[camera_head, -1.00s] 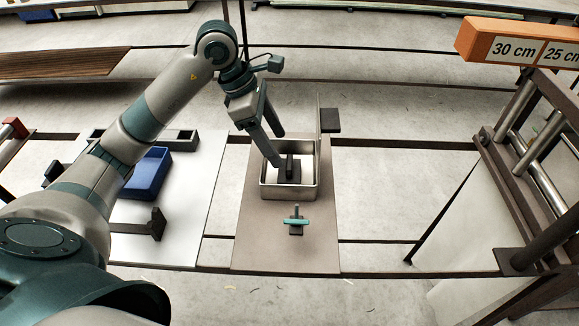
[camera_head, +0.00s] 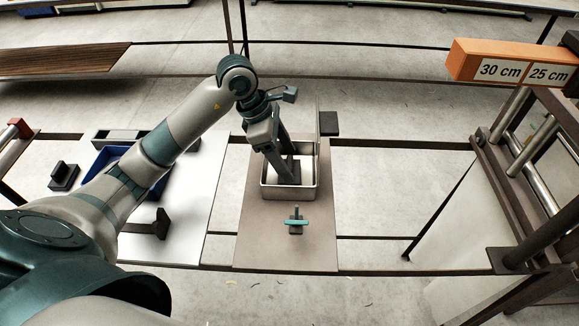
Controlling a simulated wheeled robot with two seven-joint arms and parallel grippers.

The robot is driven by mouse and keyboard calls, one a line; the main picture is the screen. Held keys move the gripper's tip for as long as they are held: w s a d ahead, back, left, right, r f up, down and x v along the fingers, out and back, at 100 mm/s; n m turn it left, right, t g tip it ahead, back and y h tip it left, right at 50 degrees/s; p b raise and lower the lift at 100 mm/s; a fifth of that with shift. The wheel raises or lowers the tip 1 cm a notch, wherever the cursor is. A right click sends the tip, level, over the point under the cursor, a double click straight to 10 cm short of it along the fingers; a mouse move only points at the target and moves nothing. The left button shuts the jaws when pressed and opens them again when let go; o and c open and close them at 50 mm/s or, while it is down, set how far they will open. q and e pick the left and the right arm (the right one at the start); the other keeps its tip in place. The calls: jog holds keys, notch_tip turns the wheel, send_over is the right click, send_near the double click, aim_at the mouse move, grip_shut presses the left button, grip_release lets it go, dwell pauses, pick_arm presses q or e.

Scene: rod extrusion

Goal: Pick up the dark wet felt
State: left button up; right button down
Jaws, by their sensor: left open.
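The dark felt (camera_head: 294,174) sits inside a metal tray (camera_head: 290,194) on the brown board; my fingers hide much of it. My left gripper (camera_head: 287,168) reaches down into the tray from the upper left. Its jaws are open, with the fingers lowered at the felt. Whether they touch it cannot be told. My right gripper is not in view.
A small teal-topped tool (camera_head: 296,222) stands on the brown board (camera_head: 265,245) in front of the tray. A blue bin (camera_head: 104,160) and a dark bracket (camera_head: 150,226) are on the white board at left. An orange length sign (camera_head: 500,66) tops a roller frame at right.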

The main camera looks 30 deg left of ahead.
aim_at(290, 162)
pick_arm(q)
jog(key=shift+x, duration=1.1)
jog(key=c, duration=0.7)
jog(key=shift+r, duration=0.1)
jog(key=shift+r, duration=0.8)
notch_tip(290, 162, up, 7)
jog(key=shift+f+b, duration=0.15)
jog(key=shift+b, duration=1.05)
jog(key=shift+r, duration=0.8)
